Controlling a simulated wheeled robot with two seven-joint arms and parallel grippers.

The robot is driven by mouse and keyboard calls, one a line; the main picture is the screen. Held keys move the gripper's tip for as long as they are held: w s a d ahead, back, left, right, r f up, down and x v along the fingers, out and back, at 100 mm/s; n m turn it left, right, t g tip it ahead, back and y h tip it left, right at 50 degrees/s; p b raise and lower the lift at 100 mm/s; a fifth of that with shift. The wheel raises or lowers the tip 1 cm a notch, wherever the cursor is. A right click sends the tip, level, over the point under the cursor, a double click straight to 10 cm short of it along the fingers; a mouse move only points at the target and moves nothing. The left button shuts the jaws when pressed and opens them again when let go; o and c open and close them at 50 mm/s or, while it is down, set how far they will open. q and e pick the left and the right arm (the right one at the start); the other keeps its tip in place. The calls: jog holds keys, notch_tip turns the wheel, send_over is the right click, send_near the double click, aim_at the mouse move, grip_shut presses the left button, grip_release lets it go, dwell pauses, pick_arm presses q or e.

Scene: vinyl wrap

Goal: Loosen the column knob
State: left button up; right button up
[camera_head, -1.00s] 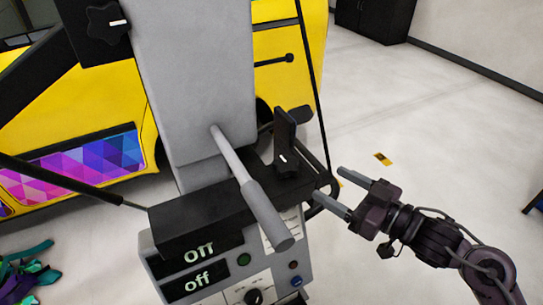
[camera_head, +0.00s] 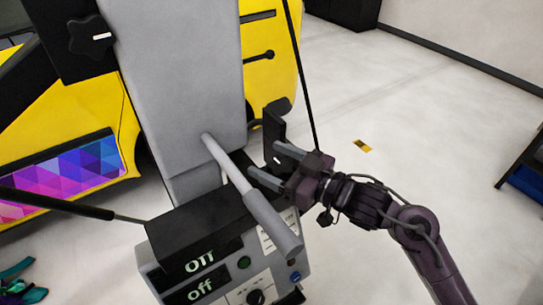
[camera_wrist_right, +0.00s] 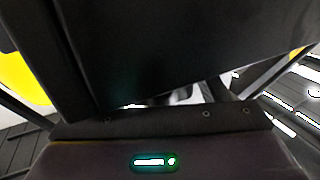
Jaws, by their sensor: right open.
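A black upright wing-shaped knob (camera_head: 272,124) with a white mark stands at the right of the grey column (camera_head: 185,80), by the black top of the control box. A black star-shaped knob (camera_head: 88,37) with a white mark sits on a black plate at upper left; which one the task names is not labelled. My right gripper (camera_head: 265,160) is open, its two grey fingers reaching left around the lower part of the wing-shaped knob. In the right wrist view a large black surface (camera_wrist_right: 190,50) fills the space ahead; contact cannot be told. My left gripper is out of view.
A grey lever (camera_head: 265,215) slants in front of the column, left of my right gripper. The control box (camera_head: 225,282) with "off" displays is below. A yellow vehicle (camera_head: 60,110) stands behind.

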jog(key=shift+w+a, duration=0.1)
jog(key=shift+a, duration=0.1)
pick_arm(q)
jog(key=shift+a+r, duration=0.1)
pick_arm(e)
jog(key=c, duration=1)
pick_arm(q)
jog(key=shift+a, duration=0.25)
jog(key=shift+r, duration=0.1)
